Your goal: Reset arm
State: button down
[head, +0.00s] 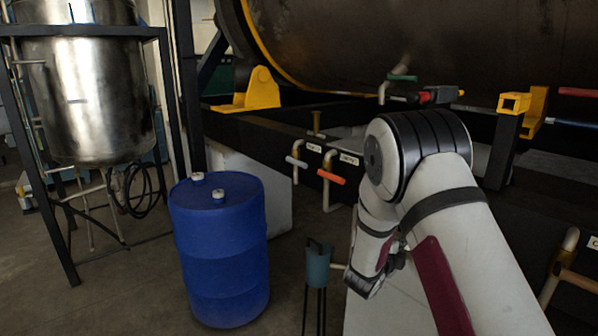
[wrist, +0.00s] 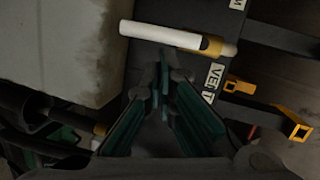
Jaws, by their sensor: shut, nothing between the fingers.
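My gripper (wrist: 162,88) shows in the wrist view with its dark green-padded fingers drawn together at the tips and nothing between them. In the head view my white and grey arm is bent, with its forearm hanging down at right of centre; the fingers cannot be made out there. In the wrist view a white bar-like handle (wrist: 165,36) with a yellow collar lies just beyond the fingertips in the picture. Whether it touches them I cannot tell, but the fingers are not around it.
In the head view a blue drum (head: 220,255) stands left of my arm. A teal cup-like thing (head: 318,265) on thin dark legs is close beside my wrist. Pipes with a grey handle (head: 296,161) and an orange handle (head: 331,177) stand behind. A steel tank (head: 88,95) is at left.

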jog(key=s+a+r+n+y, duration=0.3)
jog(key=a+r+n+y, duration=0.35)
jog(key=r, duration=0.65)
jog(key=s+a+r+n+g+y, duration=0.2)
jog(key=s+a+r+n+y, duration=0.25)
jog(key=s+r+n, duration=0.4)
jog(key=s+d+n+g+h, duration=0.1)
jog(key=s+n+g, duration=0.3)
jog(key=s, duration=2.6)
jog(key=n, duration=0.5)
jog(key=shift+s+f+g, duration=0.25)
jog(key=shift+s+g, duration=0.05)
jog(key=shift+s, duration=0.1)
